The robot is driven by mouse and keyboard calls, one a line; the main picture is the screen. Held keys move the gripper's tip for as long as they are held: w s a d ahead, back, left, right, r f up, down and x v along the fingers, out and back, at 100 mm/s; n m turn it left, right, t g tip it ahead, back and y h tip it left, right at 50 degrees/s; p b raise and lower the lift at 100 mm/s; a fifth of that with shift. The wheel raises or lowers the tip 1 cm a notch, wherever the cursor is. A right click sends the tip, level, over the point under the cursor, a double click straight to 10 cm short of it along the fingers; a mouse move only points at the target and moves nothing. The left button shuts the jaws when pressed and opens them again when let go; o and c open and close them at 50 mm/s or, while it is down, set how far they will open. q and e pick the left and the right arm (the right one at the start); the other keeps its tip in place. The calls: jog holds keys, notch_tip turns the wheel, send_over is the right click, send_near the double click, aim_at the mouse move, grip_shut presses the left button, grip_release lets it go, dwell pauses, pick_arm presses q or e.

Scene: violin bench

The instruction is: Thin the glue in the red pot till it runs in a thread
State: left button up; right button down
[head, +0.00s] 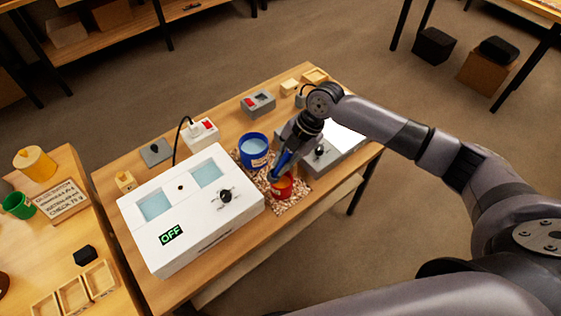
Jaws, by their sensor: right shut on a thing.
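The small red pot (284,187) stands on a patch of speckled chips at the front right of the bench, right of the white heater box. My right gripper (278,173) reaches down from the right and is shut at the pot's rim, on the pot as far as I can tell. Its fingers hide part of the pot's opening, so the glue cannot be made out. A blue pot (254,145) with pale blue contents stands just behind. The white box (190,235) has two pale blue wells, a black dial and a display reading OFF. My left gripper is not in view.
A grey device with a pale top (345,138) stands right of the pots, partly behind my arm. A white switch box (201,133) with a cable and a grey box (258,103) stand behind. A side table at left holds a lettered wooden sign (62,200) and a green cup (18,205).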

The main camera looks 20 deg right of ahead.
jog(key=shift+w+d+r+n, duration=0.25)
jog(key=shift+w+r+n, duration=0.05)
jog(key=shift+n, duration=0.1)
jog(key=shift+a+r+h+p, duration=0.3)
jog(key=shift+h+p, duration=0.3)
jog(key=shift+p, duration=0.15)
jog(key=shift+a+r+h+p, duration=0.15)
jog(key=shift+a+h+p, duration=0.15)
jog(key=shift+h, duration=0.2)
jog(key=shift+a+r+h, duration=0.1)
jog(key=shift+a+h, duration=0.25)
jog(key=shift+h, duration=0.55)
jog(key=shift+r+h, duration=0.25)
jog(key=shift+h, duration=0.25)
jog(key=p, duration=0.1)
jog(key=r+p, duration=0.1)
jog(key=shift+w+a+r+g+p, duration=0.1)
jog(key=shift+a+r+g+p, duration=0.1)
jog(key=shift+r+g+p, duration=0.1)
jog(key=shift+d+r+p, duration=0.3)
jog(key=shift+r+p, duration=0.25)
jog(key=shift+p, duration=0.05)
jog(key=shift+a, duration=0.15)
